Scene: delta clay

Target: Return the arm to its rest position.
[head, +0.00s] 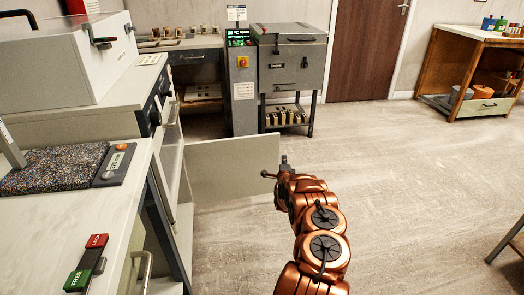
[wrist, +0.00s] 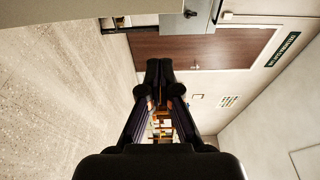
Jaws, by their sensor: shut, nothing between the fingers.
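My arm, copper-coloured, reaches up from the bottom of the head view over open floor. My gripper (head: 277,168) is at its far end, in front of a grey panel, with nothing seen in it. In the wrist view my gripper (wrist: 159,68) is shut, its dark fingertips together and empty. The wrist picture is turned on its side, with the floor at left and a brown door behind the fingers.
A grey open panel (head: 232,168) stands out from the left counter (head: 150,75), close to my gripper. A grey machine (head: 292,62) stands at the back by a brown door (head: 365,45). A wooden bench (head: 440,75) is at far right.

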